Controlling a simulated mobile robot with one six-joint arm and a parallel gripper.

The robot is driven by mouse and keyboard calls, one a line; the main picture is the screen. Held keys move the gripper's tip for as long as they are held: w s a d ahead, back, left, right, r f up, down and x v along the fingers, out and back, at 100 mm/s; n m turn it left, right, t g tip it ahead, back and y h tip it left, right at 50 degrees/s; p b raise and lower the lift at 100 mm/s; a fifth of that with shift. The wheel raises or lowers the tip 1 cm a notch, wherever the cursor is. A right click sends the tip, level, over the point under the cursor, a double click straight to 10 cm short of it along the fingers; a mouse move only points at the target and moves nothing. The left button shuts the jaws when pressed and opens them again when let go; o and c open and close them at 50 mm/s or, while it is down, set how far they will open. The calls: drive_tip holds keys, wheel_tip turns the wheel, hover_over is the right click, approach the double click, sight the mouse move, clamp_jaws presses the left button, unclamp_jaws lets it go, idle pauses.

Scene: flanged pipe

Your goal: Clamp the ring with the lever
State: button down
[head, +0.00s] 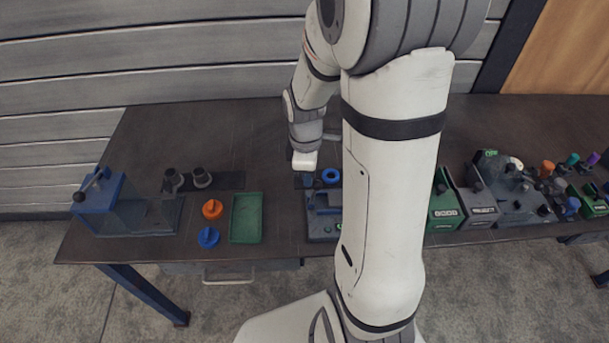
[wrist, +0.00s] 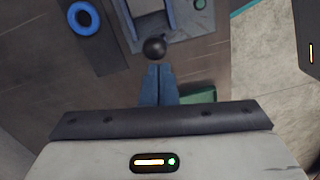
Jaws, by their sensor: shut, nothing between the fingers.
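A blue ring (head: 330,176) lies on a dark mat near the middle of the table; it also shows at the upper left of the wrist view (wrist: 83,18). A grey and blue fixture (head: 322,228) stands in front of it, partly hidden by my arm. A black ball knob (wrist: 154,47), apparently the lever's end, shows beside the fixture's blue frame in the wrist view. My gripper (wrist: 158,68) is shut and empty, its blue fingertips just below the knob in that view. I cannot tell whether they touch it. The lever's shaft is not clear.
A green tray (head: 259,219) lies left of the fixture, with an orange handwheel (head: 212,209) and a blue one (head: 208,237) beside it. A blue device (head: 98,204) stands at the far left. Green and grey boxes (head: 478,207) and several small parts fill the right.

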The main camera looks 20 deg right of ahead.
drive_tip(key=shift+s+d+f, duration=0.1)
drive_tip(key=shift+s+d, duration=0.1)
drive_tip(key=shift+d, duration=0.45)
drive_tip(key=shift+s+d, duration=0.2)
drive_tip(key=shift+d, duration=0.45)
drive_tip(key=shift+s+d+f+b, duration=0.1)
drive_tip(key=shift+s+d+b, duration=0.15)
drive_tip(key=shift+d+b, duration=0.1)
drive_tip(key=shift+s+f, duration=0.1)
drive_tip(key=shift+f, duration=0.05)
wheel_tip(320, 180, up, 12)
drive_tip(key=w+d, duration=0.1)
drive_tip(key=shift+w+d+p, duration=0.2)
drive_tip(key=shift+p, duration=0.25)
